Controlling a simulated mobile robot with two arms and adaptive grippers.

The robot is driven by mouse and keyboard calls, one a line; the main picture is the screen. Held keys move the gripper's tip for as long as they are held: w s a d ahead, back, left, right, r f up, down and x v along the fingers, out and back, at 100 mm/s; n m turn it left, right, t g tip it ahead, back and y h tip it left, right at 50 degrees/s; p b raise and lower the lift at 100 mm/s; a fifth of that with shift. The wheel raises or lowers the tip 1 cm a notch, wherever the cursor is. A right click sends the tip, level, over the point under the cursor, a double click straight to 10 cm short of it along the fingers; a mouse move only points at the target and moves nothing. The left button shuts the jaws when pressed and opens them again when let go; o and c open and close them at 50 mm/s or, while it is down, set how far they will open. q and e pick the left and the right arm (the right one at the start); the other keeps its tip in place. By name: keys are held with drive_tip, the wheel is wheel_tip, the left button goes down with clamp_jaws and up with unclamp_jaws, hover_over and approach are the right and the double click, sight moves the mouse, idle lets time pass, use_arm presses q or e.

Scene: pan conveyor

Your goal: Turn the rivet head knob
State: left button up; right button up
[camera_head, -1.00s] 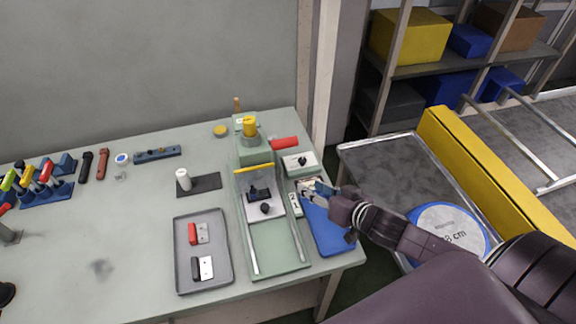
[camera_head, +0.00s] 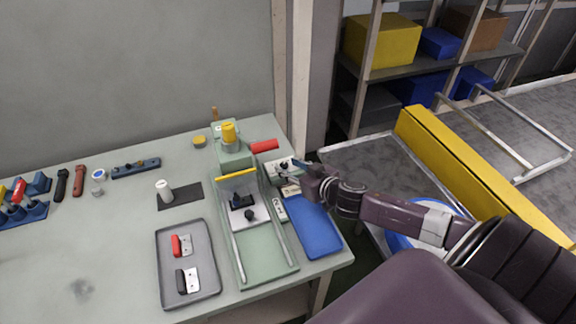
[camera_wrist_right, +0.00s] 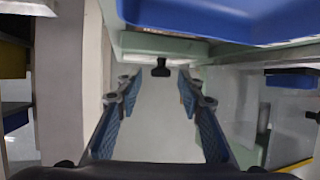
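A black knob sits on a small pale control box (camera_head: 284,171) at the table's right edge, beside the green press; I take it to be the rivet head knob. In the right wrist view the black knob (camera_wrist_right: 161,68) shows ahead, centred between the fingertips. My right gripper (camera_head: 294,172) is at the box in the head view and partly covers it. In the wrist view its blue-padded fingers (camera_wrist_right: 160,88) are apart, with nothing gripped between them. Contact with the knob cannot be told. My left gripper is not in view.
The green press (camera_head: 233,155) has a red handle (camera_head: 264,146) reaching toward the box. A blue tray (camera_head: 313,228) lies just in front of the box. A grey tray (camera_head: 188,292) with a red-handled and a black-handled part is further left. A yellow-edged conveyor stands right.

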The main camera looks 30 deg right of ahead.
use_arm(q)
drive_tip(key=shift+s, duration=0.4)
use_arm(e)
drive_tip(key=shift+w+a+f, duration=0.1)
drive_tip(key=shift+w+f, duration=0.05)
drive_tip(key=shift+w, duration=0.3)
drive_tip(key=shift+c, duration=0.4)
clamp_jaws()
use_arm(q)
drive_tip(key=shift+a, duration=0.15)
